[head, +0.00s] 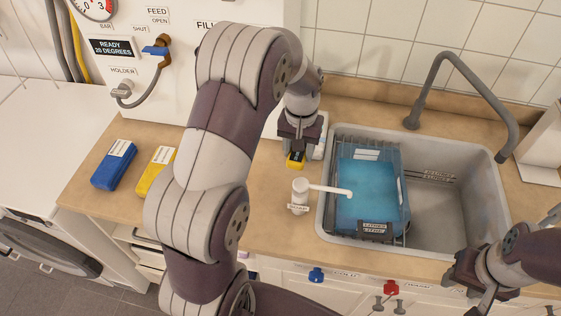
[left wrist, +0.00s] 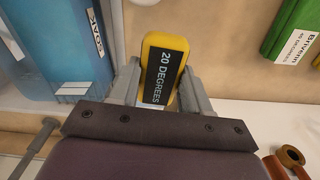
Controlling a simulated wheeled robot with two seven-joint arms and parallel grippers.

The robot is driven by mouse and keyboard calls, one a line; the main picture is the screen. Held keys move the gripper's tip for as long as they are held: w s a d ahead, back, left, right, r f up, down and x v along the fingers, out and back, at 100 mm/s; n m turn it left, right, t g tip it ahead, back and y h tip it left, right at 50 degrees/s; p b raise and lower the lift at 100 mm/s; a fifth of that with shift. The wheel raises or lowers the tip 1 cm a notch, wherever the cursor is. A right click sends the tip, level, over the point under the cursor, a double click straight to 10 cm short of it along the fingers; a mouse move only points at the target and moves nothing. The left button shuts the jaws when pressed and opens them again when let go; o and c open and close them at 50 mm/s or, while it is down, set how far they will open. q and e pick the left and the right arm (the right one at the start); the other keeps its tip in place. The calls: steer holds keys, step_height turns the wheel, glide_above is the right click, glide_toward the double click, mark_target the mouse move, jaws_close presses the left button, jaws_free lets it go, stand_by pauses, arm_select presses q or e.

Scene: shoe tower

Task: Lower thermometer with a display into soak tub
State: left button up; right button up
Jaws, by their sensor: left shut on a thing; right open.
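The yellow thermometer (left wrist: 163,68) has a dark display reading "20 DEGREES" in the left wrist view. My left gripper (left wrist: 155,88) is shut on it, one finger on each side. The soak tub (head: 396,202) is a translucent blue tub with blue liquid, sitting in the sink's left part. Its "SOAK" label shows in the left wrist view (left wrist: 97,32). The thermometer is outside it. My right gripper (head: 468,278) is open and empty at lower right.
A white pump dispenser (head: 300,192) stands left of the tub, its spout reaching over the tub. A grey tap (head: 440,70) arches behind the sink (head: 455,215). Blue (head: 113,168) and yellow (head: 154,172) packs lie at left. A green box (left wrist: 290,30) shows in the wrist view.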

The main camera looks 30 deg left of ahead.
arm_select(q)
steer(key=w+d+r+p, duration=0.3)
steer(key=r+p, duration=0.1)
steer(key=p, duration=0.2)
glide_above(350, 179)
step_height(350, 179, down, 3)
steer(key=shift+f, duration=0.1)
steer(key=shift+w+f+b, duration=0.1)
steer(key=shift+f+b, duration=2.5)
steer(key=shift+f, duration=1.85)
steer(key=shift+f+b, duration=1.5)
steer(key=shift+f, duration=1)
